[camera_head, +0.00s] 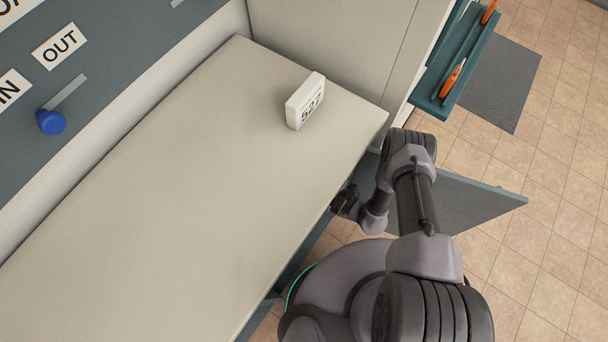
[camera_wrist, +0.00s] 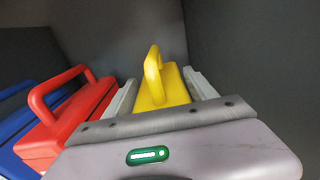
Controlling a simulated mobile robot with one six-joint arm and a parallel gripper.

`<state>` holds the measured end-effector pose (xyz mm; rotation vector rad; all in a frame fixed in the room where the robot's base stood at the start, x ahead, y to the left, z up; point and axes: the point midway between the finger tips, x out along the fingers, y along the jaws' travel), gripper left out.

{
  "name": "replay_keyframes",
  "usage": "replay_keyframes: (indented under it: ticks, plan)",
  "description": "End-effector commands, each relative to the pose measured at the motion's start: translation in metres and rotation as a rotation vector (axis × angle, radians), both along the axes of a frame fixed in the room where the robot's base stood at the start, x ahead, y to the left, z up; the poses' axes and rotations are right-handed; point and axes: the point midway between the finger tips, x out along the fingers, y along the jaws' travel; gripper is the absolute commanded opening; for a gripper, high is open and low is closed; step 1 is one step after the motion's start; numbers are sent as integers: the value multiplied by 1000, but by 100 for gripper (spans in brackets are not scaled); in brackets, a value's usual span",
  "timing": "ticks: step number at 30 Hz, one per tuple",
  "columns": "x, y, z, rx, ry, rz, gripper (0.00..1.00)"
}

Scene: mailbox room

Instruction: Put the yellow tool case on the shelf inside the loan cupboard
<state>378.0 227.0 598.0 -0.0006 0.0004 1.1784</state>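The yellow tool case (camera_wrist: 172,88), with a raised loop handle, stands between the two grey fingers of my gripper (camera_wrist: 160,92) in the wrist view. Both fingers lie close against its sides with no clear gap, so my gripper looks shut on it. The case is in a dark grey compartment that appears to be the inside of the loan cupboard. The base of the case and the surface under it are hidden by my gripper. In the head view the case is out of sight, and my arm reaches down beside the counter edge, past an open grey door (camera_head: 470,205).
A red case (camera_wrist: 75,115) and a blue case (camera_wrist: 22,125) stand left of the yellow one. A dark wall (camera_wrist: 250,60) rises close on the right. The counter (camera_head: 170,190) holds a white 527 sign (camera_head: 305,100). A teal shelf (camera_head: 455,65) holds orange-handled tools.

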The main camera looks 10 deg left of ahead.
Motion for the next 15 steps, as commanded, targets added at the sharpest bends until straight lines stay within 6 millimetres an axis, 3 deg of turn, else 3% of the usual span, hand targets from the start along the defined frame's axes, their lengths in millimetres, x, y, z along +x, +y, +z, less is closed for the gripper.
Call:
replay_keyframes:
  ticks: [2,12,15]
  plan:
    - [0,0,0,0,0,0,82]
    - [0,0,4,0,0,0,82]
    - [-4,-12,5,-1,1,-4,82]
